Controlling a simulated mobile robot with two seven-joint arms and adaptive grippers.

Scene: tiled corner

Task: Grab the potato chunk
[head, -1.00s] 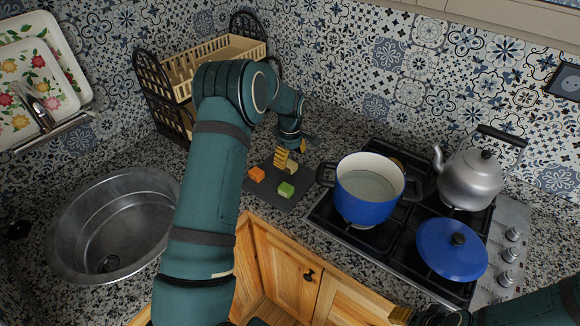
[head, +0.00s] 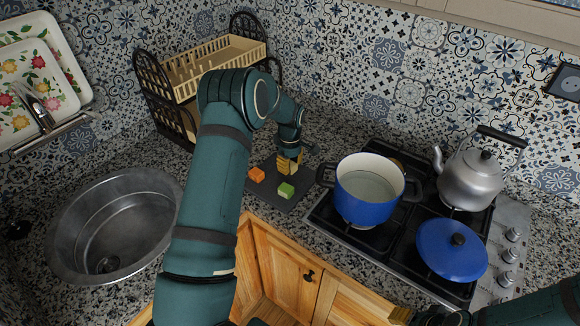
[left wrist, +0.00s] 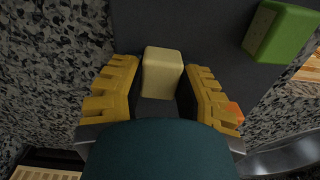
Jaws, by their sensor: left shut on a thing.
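The potato chunk (left wrist: 163,70) is a pale yellow block, seen in the left wrist view between the yellow fingers of my left gripper (left wrist: 163,78). The gripper is shut on it, with one finger on each side. In the head view my left gripper (head: 289,163) points down at the back of a dark grey board (head: 267,194), and its fingers mostly hide the chunk. Whether the chunk touches the board is hard to tell. My right gripper (head: 402,314) shows only in part at the bottom edge of the head view; its jaw state is unclear.
An orange chunk (head: 256,174) and a green chunk (head: 286,190) lie on the board near the left gripper. A blue pot (head: 362,202) stands on the stove right of the board, with a blue lid (head: 447,262) and kettle (head: 468,183) beyond. A sink (head: 95,240) is at left.

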